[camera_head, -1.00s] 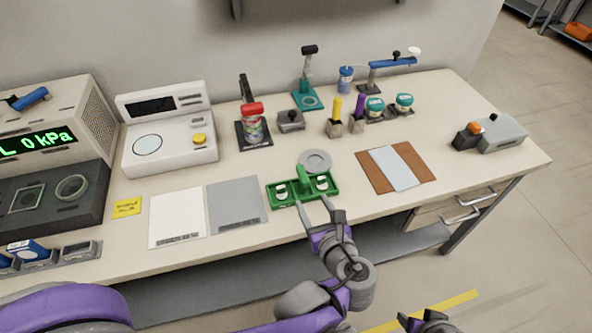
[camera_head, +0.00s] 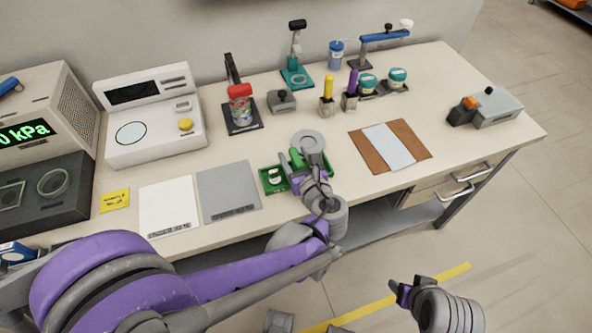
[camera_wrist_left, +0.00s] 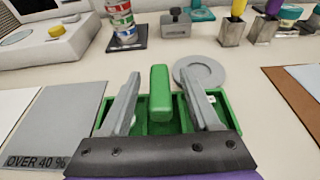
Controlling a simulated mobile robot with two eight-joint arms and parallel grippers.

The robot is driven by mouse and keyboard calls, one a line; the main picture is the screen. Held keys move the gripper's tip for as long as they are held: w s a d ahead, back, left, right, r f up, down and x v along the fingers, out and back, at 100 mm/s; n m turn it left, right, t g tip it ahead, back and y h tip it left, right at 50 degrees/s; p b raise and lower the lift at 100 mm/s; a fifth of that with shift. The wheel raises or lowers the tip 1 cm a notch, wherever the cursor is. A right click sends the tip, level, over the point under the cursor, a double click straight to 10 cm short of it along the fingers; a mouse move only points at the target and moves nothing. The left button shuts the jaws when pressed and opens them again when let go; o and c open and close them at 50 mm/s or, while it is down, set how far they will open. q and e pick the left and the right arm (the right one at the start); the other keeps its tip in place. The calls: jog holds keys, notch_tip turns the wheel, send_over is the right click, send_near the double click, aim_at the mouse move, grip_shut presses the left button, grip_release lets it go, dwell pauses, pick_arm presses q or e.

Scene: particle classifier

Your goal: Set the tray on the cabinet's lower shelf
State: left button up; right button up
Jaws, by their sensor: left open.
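The green tray (camera_head: 266,185) stands on the bench top and holds small containers, one with a white lid; the arm partly covers it in the head view. Its raised green handle (camera_wrist_left: 160,95) stands in the middle, and the tray's wall shows in the wrist view (camera_wrist_left: 103,112). My left gripper (camera_wrist_left: 161,80) is open, with one finger on each side of the handle and gaps visible between fingers and handle. My right gripper (camera_head: 408,288) is off the bench at lower right, apart from the tray; its jaw state is unclear. I cannot identify a cabinet in view.
A grey round plate (camera_head: 310,141) lies just behind the tray. A grey mat (camera_head: 228,190) lies to its left, a brown and white mat (camera_head: 390,146) to its right. A grey shelf (camera_head: 370,232) runs under the bench, beside drawers (camera_head: 445,185).

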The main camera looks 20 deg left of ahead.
pick_arm(q)
jog(key=shift+x, duration=1.15)
grip_shut()
